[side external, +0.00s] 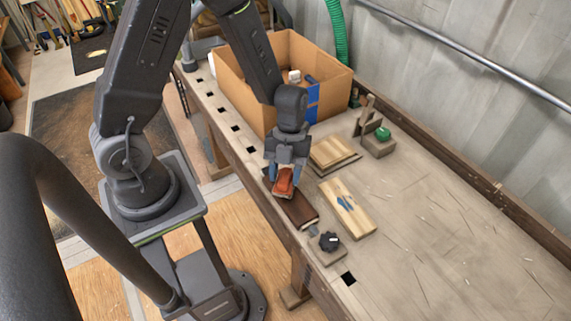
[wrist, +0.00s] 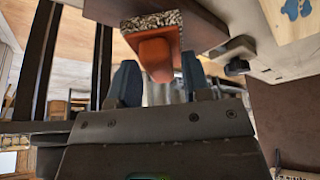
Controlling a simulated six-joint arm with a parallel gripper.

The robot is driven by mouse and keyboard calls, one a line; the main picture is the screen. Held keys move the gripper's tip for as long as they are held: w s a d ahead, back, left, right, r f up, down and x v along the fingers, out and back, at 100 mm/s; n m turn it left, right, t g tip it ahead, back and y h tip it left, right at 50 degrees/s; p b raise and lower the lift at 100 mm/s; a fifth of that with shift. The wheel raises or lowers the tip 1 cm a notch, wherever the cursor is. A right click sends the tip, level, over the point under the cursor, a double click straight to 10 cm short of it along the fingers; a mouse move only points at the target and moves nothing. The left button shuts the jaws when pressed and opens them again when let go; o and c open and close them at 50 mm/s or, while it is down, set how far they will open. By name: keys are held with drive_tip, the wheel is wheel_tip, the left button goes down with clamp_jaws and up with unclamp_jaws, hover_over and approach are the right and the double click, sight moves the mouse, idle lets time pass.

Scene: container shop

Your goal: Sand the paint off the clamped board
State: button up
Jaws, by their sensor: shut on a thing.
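My gripper (side external: 285,168) has its two blue fingertips shut on an orange sanding block (side external: 284,183). In the wrist view the block (wrist: 156,55) shows between the fingers (wrist: 158,80), with a speckled grit layer on its far face. The block is at the far end of a dark brown slab (side external: 300,212) along the bench's front edge; I cannot tell whether they touch. A pale board (side external: 340,194) with blue paint patches (side external: 346,202) lies to the right of the slab. Its painted corner also shows in the wrist view (wrist: 290,22). The block is off this board.
A black knob fixture (side external: 329,241) sits at the near end of the slab and board. Pale wood pieces (side external: 334,151) lie behind the board. A green-topped fixture (side external: 380,141) and an open cardboard box (side external: 330,92) stand further back. The bench's right side is clear.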

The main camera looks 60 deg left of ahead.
drive_tip(key=shift+f, duration=1.2)
drive_tip(key=shift+a+r, duration=0.15)
drive_tip(key=shift+a, duration=0.75)
drive_tip(key=shift+c, duration=0.3)
drive_tip(key=shift+a, duration=1.1)
drive_tip(key=shift+d, duration=1.9)
drive_tip(key=shift+d+r, duration=0.15)
drive_tip(key=shift+r, duration=3.9)
